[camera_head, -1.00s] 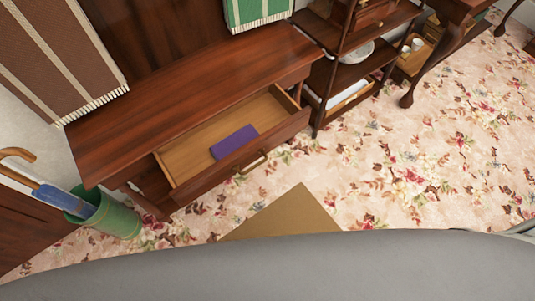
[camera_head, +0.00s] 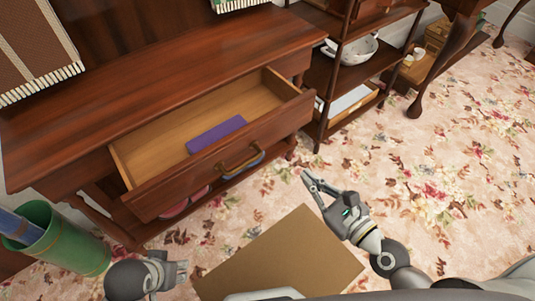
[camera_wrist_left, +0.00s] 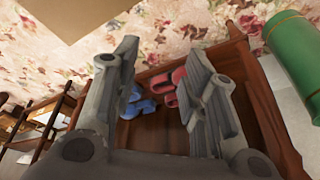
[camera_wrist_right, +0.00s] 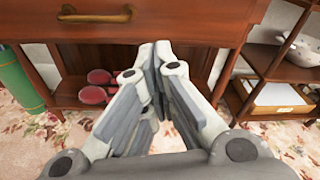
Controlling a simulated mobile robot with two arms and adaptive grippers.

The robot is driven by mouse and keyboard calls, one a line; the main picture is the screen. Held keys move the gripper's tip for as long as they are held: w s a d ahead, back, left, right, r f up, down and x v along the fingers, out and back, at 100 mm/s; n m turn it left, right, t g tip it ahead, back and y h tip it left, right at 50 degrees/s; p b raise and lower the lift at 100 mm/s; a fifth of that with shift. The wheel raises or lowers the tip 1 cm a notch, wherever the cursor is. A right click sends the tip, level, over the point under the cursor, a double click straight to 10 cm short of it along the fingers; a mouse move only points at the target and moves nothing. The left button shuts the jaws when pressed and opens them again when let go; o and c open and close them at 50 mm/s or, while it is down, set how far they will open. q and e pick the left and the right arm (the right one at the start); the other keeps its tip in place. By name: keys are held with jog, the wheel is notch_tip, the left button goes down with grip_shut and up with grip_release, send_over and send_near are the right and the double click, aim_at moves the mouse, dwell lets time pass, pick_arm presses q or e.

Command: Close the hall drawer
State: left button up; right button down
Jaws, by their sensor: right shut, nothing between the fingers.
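The wooden hall drawer (camera_head: 285,122) stands pulled open from the dark wooden table (camera_head: 150,80). A purple box-like item (camera_head: 216,134) lies inside it. Its brass handle (camera_head: 238,158) is on the front and also shows in the right wrist view (camera_wrist_right: 95,14). My right gripper (camera_head: 308,181) is shut and empty, in front of and below the drawer's right part, apart from it. My left gripper (camera_head: 182,273) is low in front of the table's left part, away from the drawer; its fingers are spread with nothing between them in the left wrist view (camera_wrist_left: 160,65).
Red shoes (camera_wrist_right: 97,87) and blue shoes (camera_wrist_left: 137,102) rest on the table's lower shelf. A green umbrella bin (camera_head: 62,245) stands at left, a shelf unit (camera_head: 335,90) at right. A brown flat panel (camera_head: 285,260) is close in front of me. Flowered carpet is clear at right.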

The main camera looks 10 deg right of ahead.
notch_tip(320, 180, up, 4)
jog(key=s+a+m+y+b, duration=0.1)
jog(key=a+m, duration=0.1)
jog(key=m, duration=0.1)
jog(key=p, duration=0.2)
send_near(260, 131)
jog(key=shift+t, duration=0.4)
jog(key=x, duration=0.4)
jog(key=f+x, duration=0.1)
jog(key=x, duration=0.1)
jog(key=shift+w+a+b, duration=0.3)
jog(key=shift+w, duration=0.15)
pick_arm(q)
jog(key=v, duration=0.4)
jog(key=shift+w, duration=0.1)
pick_arm(e)
jog(key=shift+w+a+r, duration=0.1)
jog(key=shift+w, duration=0.1)
